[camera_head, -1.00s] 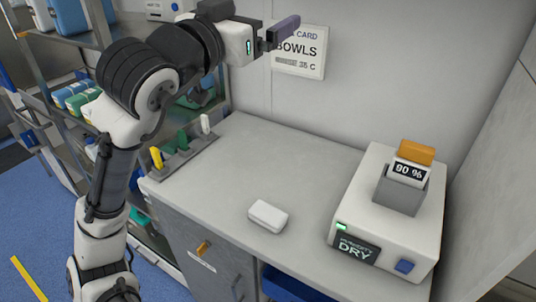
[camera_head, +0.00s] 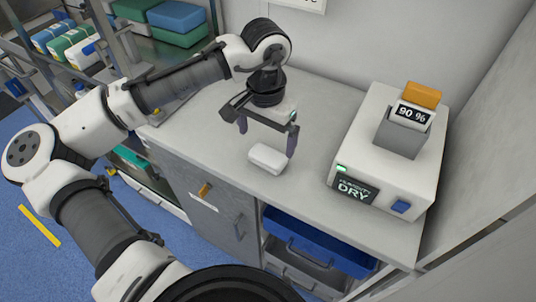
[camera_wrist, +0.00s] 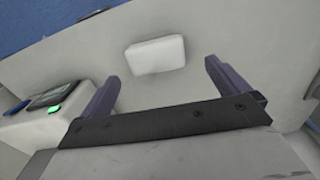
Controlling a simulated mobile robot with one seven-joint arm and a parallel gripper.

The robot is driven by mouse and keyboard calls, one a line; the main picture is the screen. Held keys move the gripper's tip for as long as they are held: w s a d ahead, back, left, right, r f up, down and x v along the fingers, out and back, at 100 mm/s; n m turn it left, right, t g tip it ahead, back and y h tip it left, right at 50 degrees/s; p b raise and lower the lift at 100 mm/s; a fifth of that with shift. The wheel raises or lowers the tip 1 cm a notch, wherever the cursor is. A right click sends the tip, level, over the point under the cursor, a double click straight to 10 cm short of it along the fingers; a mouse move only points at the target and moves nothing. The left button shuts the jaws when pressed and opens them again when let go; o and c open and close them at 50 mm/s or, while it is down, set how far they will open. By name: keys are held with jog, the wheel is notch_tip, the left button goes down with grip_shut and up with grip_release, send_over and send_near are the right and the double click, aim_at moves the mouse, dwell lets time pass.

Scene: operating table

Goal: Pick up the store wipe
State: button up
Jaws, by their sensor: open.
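The store wipe looks to be the small white rounded block (camera_head: 267,158) lying flat on the grey counter, near its front edge. It also shows in the wrist view (camera_wrist: 155,55), beyond the fingertips and roughly between them. My gripper (camera_head: 266,139) is open and points down above the counter, over or slightly behind the block. In the wrist view its two dark purple fingers (camera_wrist: 160,80) stand wide apart with nothing between them. The fingers look apart from the block; the exact height above it is hard to tell.
A white device (camera_head: 368,186) with a "DRY" display and a "90 %" card stands on the counter (camera_head: 330,100) to the right. A wall rises behind. Below the counter are a cabinet door (camera_head: 222,215) and a blue bin (camera_head: 312,240). Shelves with boxes stand at left.

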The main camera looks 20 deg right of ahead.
aim_at(268, 153)
jog(key=shift+s+d+f+p, duration=0.1)
jog(key=shift+f+p, duration=0.3)
jog(key=shift+f, duration=1.15)
jog(key=shift+s+d+f+p, duration=0.1)
jog(key=shift+f+p, duration=0.3)
jog(key=shift+f, duration=1.1)
jog(key=c, duration=0.9)
jog(key=shift+r, duration=0.1)
notch_tip(268, 153, up, 20)
jog(key=shift+f+b, duration=0.1)
jog(key=shift+b, duration=1.05)
jog(key=o, duration=0.3)
jog(key=shift+c, duration=1)
